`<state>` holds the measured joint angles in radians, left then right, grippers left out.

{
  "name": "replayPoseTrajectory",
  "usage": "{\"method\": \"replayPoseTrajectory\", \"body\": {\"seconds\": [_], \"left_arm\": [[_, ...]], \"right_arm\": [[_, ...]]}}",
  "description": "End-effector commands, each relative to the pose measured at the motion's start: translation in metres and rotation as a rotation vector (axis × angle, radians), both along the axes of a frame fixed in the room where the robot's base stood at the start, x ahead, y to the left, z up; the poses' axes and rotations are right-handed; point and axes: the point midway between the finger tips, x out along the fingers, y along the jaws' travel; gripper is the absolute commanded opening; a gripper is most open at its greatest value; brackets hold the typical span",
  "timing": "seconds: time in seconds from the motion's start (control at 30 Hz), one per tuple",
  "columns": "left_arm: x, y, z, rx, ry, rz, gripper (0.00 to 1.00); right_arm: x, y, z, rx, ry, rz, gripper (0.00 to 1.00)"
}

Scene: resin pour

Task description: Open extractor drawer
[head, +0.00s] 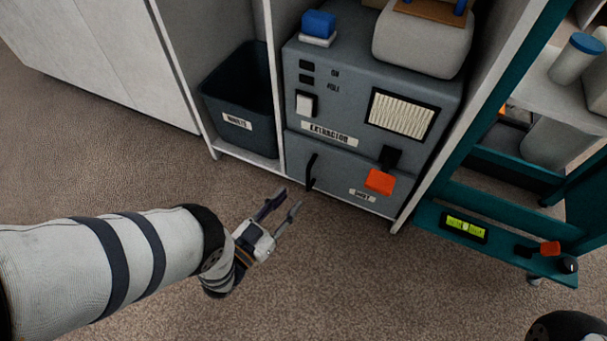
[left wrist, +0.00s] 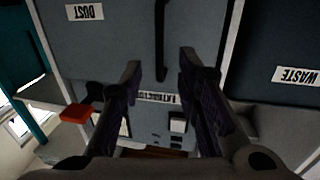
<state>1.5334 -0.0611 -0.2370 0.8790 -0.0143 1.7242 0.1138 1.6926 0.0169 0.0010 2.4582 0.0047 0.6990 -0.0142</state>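The grey extractor (head: 340,115) stands in a white-sided shelf bay in the head view. Its lower drawer (head: 335,185), with a "DUST" label, looks shut. The drawer's black handle (head: 311,172) is upright near the drawer's left side. My left gripper (head: 284,200) is open and empty, just in front of and a little left of the handle, apart from it. In the left wrist view the picture is upside down; the handle (left wrist: 160,40) shows beyond and between the open fingers (left wrist: 165,75). My right gripper is not clearly seen; only a dark piece shows at the bottom right.
A dark waste bin (head: 240,100) stands left of the extractor. An orange block (head: 380,181) juts from the extractor's front, right of the handle. A teal rack (head: 490,215) with a level (head: 465,227) stands at right. The carpet in front is clear.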

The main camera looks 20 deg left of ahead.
Motion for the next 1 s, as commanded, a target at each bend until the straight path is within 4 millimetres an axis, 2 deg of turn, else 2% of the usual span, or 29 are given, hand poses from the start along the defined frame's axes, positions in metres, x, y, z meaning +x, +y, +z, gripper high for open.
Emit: {"method": "replayPoseTrajectory", "body": {"seconds": [0.03,0.2,0.4,0.7,0.73,0.83,0.87,1.0], "left_arm": [[0.014,-0.004,-0.003,0.000,-0.002,-0.001,0.30],[0.055,-0.013,-0.004,-0.001,0.001,-0.001,0.30],[0.083,-0.020,-0.003,-0.001,0.004,0.001,0.30],[0.088,-0.021,-0.001,0.000,0.004,0.001,0.30],[0.088,-0.021,-0.001,0.000,0.004,0.001,0.25],[0.088,-0.021,-0.001,0.000,0.004,0.001,0.03],[0.087,-0.021,-0.001,0.000,0.005,0.001,0.00],[0.087,-0.021,-0.001,0.000,0.005,0.001,0.00]], "right_arm": [[-0.001,0.000,-0.005,0.000,0.010,0.001,0.40],[-0.003,0.000,-0.015,0.002,0.024,0.003,0.40],[-0.003,0.001,-0.022,0.005,0.028,0.004,0.40],[-0.003,0.002,-0.022,0.005,0.028,0.004,0.40],[-0.003,0.002,-0.022,0.005,0.028,0.004,0.40],[-0.003,0.002,-0.022,0.005,0.028,0.004,0.40],[-0.003,0.002,-0.022,0.005,0.028,0.004,0.40],[-0.003,0.002,-0.022,0.005,0.028,0.004,0.40]]}}
